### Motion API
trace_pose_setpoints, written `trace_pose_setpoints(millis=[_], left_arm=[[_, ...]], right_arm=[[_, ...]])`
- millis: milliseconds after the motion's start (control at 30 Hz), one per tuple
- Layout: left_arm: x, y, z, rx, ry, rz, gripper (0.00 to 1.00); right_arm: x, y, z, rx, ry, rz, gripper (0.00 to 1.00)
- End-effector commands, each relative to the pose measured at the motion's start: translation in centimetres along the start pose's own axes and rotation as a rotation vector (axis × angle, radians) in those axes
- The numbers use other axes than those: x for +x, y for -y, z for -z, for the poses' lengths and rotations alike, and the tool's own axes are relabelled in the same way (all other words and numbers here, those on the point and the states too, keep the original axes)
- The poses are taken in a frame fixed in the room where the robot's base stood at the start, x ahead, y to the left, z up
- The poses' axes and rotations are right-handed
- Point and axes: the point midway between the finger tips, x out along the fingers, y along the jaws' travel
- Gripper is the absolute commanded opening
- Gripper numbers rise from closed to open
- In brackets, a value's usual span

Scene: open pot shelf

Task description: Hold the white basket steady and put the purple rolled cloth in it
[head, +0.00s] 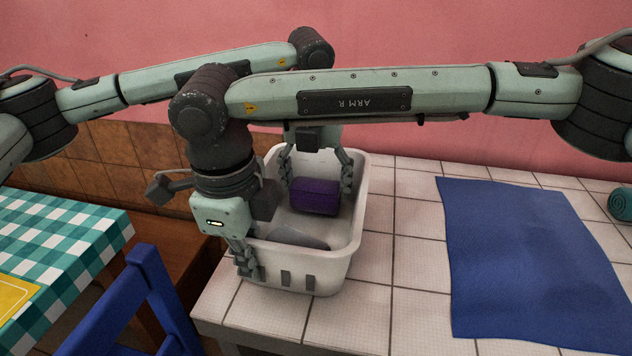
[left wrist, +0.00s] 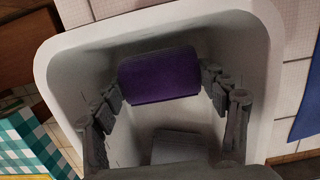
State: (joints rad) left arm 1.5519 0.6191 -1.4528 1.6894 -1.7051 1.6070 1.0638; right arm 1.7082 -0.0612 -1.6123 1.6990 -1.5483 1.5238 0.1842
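The white basket (head: 352,225) stands on the tiled counter near its left end. The purple rolled cloth (head: 315,196) is inside it, towards the back; it also shows in the left wrist view (left wrist: 160,76). My left gripper (head: 317,180) reaches down into the basket, with one finger at each end of the cloth, and looks shut on it lengthwise. Whether the cloth touches the basket floor is unclear. My right gripper (head: 248,262) is at the basket's near left corner and looks shut on the wall; one finger shows outside, the other is mostly hidden.
A grey shape (left wrist: 178,147) lies on the basket floor. A blue mat (head: 530,260) and a teal roll (head: 621,204) are on the counter to the right. A checkered table (head: 70,225) and a blue chair (head: 140,290) stand left, across a gap.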

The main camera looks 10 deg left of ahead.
Motion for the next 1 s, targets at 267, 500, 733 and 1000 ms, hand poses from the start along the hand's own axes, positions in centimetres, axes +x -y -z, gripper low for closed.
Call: trace_pose_setpoints(millis=[267, 500, 733, 1000], left_arm=[[0.0, 0.0, 0.0, 0.000, 0.000, 0.000, 0.96], [-0.1, 0.0, 0.0, 0.000, 0.000, 0.000, 0.96], [-3.0, 0.0, -0.1, 0.000, 0.003, 0.001, 0.96], [-8.8, 0.0, -0.1, -0.001, 0.003, 0.001, 0.96]], right_arm=[[0.0, 0.0, 0.0, 0.000, 0.000, 0.000, 0.00], [0.0, 0.0, 0.0, 0.000, 0.000, 0.000, 0.00], [0.0, 0.0, 0.0, 0.000, 0.000, 0.000, 0.00], [0.0, 0.0, 0.0, 0.000, 0.000, 0.000, 0.00]])
